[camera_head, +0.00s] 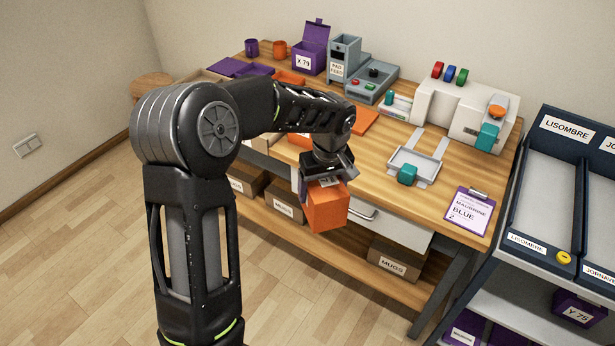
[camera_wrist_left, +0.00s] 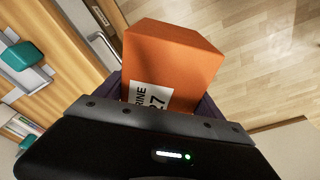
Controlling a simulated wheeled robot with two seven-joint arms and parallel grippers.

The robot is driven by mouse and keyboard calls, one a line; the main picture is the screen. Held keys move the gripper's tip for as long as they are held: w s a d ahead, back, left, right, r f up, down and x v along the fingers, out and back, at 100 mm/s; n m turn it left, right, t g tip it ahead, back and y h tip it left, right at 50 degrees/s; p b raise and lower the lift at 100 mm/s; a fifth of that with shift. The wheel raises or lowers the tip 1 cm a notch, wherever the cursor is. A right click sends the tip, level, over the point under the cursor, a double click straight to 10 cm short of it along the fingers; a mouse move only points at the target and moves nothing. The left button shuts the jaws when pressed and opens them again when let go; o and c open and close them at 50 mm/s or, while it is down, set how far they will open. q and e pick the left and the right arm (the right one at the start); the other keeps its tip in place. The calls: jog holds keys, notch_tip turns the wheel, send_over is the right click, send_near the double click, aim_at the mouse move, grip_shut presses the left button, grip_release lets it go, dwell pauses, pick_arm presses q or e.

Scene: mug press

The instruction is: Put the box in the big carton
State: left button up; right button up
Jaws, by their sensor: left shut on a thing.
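My left gripper (camera_head: 325,180) is shut on an orange box (camera_head: 327,207) and holds it in the air in front of the workbench's front edge. In the left wrist view the orange box (camera_wrist_left: 172,62) fills the middle, with a white label partly reading "27". The purple gripper fingers show at its sides. I cannot tell which thing is the big carton; brown cartons labelled MUGS (camera_head: 397,260) stand on the lower shelf of the bench. My right gripper is not in view.
The wooden workbench (camera_head: 455,172) carries a press (camera_head: 465,110), a pad feed unit, a purple open box (camera_head: 311,50) and a clipboard (camera_head: 470,209). A dark rack (camera_head: 552,190) with labelled lanes stands at the right. The floor (camera_head: 290,310) in front is clear.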

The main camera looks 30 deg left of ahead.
aim_at(344, 224)
pick_arm(q)
jog(key=d+f+m, duration=0.4)
jog(key=f, duration=0.1)
jog(key=d+f+m, duration=0.2)
jog(key=d+f, duration=0.1)
jog(key=shift+s+t+h, duration=0.3)
jog(key=shift+s+h, duration=0.05)
jog(key=shift+h, duration=0.05)
jog(key=s+d+f+m, duration=0.3)
jog(key=d+f+m, duration=0.1)
jog(key=d+f, duration=0.1)
jog(key=shift+d+f+h, duration=0.3)
jog(key=shift+d+h, duration=0.1)
jog(key=shift+d, duration=0.35)
